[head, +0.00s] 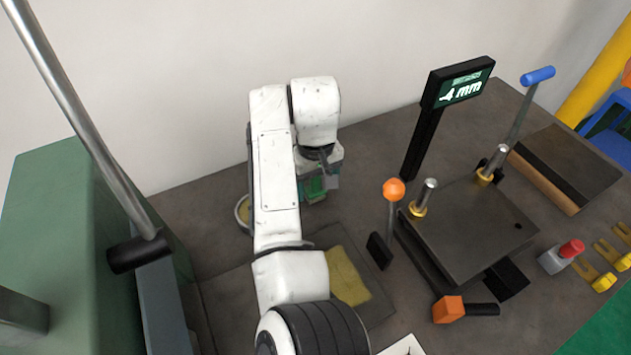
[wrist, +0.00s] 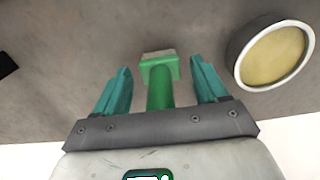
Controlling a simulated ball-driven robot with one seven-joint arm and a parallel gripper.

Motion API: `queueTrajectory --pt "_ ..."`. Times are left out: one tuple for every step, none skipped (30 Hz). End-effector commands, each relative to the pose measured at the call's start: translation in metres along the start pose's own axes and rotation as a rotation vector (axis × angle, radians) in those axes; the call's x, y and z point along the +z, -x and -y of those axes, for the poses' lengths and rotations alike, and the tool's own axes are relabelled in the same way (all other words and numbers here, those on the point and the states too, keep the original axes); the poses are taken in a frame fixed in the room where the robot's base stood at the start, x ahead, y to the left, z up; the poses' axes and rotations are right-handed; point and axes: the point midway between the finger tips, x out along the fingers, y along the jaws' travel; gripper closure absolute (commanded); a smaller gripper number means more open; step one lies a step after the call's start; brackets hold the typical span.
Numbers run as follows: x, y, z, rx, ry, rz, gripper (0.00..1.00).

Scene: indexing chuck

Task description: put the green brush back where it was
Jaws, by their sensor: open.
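The green brush (wrist: 160,82) is between the two teal fingers of my gripper (wrist: 160,95) in the wrist view. Its handle points toward the palm and its wider head, with a pale end, is at the far side. A gap shows between the brush and each finger, so the jaws are open around it and not touching it. In the head view my gripper (head: 314,188) is low over the back of the table, behind my arm. A bit of green shows there, but brush and fingers are hard to tell apart.
A round dish with yellowish contents (wrist: 273,56) stands right of my gripper in the wrist view; its rim (head: 242,212) shows in the head view. A yellow cloth (head: 347,276) lies nearer. A lever with an orange knob (head: 394,190) and a dark plate (head: 470,225) with pins stand right.

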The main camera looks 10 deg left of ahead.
Motion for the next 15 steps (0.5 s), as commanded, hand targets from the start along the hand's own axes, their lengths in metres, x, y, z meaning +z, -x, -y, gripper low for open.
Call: queueTrajectory --pt "0.000 0.002 0.000 0.000 0.000 -0.001 0.28" --pt "0.000 0.003 0.000 -0.001 0.000 -0.002 0.28" --pt "-0.001 0.006 0.000 0.000 0.000 -0.002 0.28" --pt "-0.001 0.009 0.000 0.000 0.000 -0.003 0.28" --pt "-0.001 0.012 0.000 0.001 0.000 -0.003 0.28" --pt "-0.001 0.018 0.000 0.001 0.000 -0.003 0.28" --pt "-0.001 0.024 0.000 0.001 0.000 -0.005 0.28" --pt "-0.001 0.029 0.000 0.001 -0.001 -0.005 0.28" --pt "-0.001 0.037 -0.001 0.001 -0.001 -0.005 0.28" --pt "-0.001 0.043 0.000 0.001 0.000 -0.004 0.28" --pt "-0.001 0.050 0.000 0.002 0.000 -0.005 0.28" --pt "-0.001 0.059 0.000 0.001 0.000 -0.005 0.28" --pt "-0.001 0.065 0.000 0.001 0.000 -0.005 0.28" --pt "-0.001 0.071 0.000 0.001 0.000 -0.004 0.28" --pt "-0.001 0.080 0.000 0.001 0.000 -0.004 0.28"
